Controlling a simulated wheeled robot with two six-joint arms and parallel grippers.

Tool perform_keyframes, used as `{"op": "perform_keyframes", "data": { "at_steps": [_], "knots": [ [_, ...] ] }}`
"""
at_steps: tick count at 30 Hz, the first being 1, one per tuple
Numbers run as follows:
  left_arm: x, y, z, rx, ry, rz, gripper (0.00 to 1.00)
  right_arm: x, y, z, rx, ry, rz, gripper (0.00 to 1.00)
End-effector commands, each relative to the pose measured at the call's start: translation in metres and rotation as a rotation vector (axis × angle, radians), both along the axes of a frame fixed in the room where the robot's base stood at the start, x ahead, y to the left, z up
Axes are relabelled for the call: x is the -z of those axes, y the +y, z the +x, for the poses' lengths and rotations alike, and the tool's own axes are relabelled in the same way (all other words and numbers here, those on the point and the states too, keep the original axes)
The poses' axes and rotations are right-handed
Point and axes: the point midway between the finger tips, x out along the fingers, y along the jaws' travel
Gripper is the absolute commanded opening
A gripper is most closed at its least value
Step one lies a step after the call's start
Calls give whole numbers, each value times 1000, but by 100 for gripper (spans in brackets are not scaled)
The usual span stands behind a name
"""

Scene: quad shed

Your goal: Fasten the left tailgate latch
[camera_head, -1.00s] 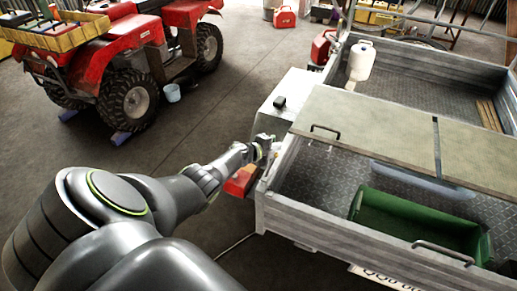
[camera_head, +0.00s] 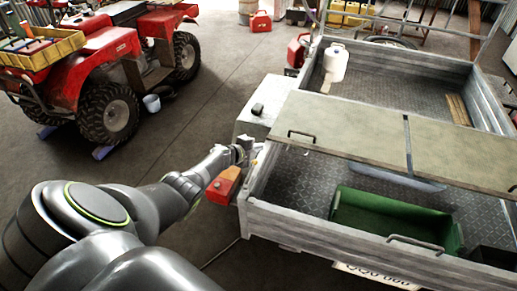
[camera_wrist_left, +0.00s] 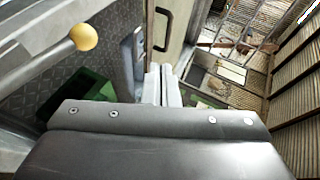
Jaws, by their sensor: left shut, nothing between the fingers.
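The grey trailer's tailgate (camera_head: 330,238) stands upright across its near end. In the left wrist view a grey lever with a yellow ball knob (camera_wrist_left: 83,37) shows at upper left, apart from my fingers; it looks like the latch handle. In the head view the latch is too small to make out clearly at the trailer's near left corner. My left gripper (camera_head: 246,148) is at the trailer's left side wall, near that corner. Its fingers (camera_wrist_left: 160,85) are shut and empty, to the right of the knob in the wrist view. My right gripper is out of view.
A board lid (camera_head: 350,130) with a handle spans the trailer, and a green crate (camera_head: 350,210) is inside. A red quad bike (camera_head: 110,70) stands at left, with open floor between.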

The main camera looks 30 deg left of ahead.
Motion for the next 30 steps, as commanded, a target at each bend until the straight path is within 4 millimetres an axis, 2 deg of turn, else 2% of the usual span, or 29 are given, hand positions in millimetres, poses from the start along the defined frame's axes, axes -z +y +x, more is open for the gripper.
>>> {"op": "perform_keyframes", "data": {
  "at_steps": [1, 3, 13, 19, 30],
  "knots": [
    [-15, 5, -2, 0, 0, 4, 0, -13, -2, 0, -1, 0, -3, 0],
    [-27, 9, -4, 0, 0, 4, 0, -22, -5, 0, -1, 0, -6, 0],
    [-71, 27, -12, 0, 0, 3, 0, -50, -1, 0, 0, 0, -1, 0],
    [-80, 31, -13, 1, 1, 1, 0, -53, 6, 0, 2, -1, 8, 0],
    [-80, 31, -13, 0, 1, 1, 0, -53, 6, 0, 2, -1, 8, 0]
  ]
}}
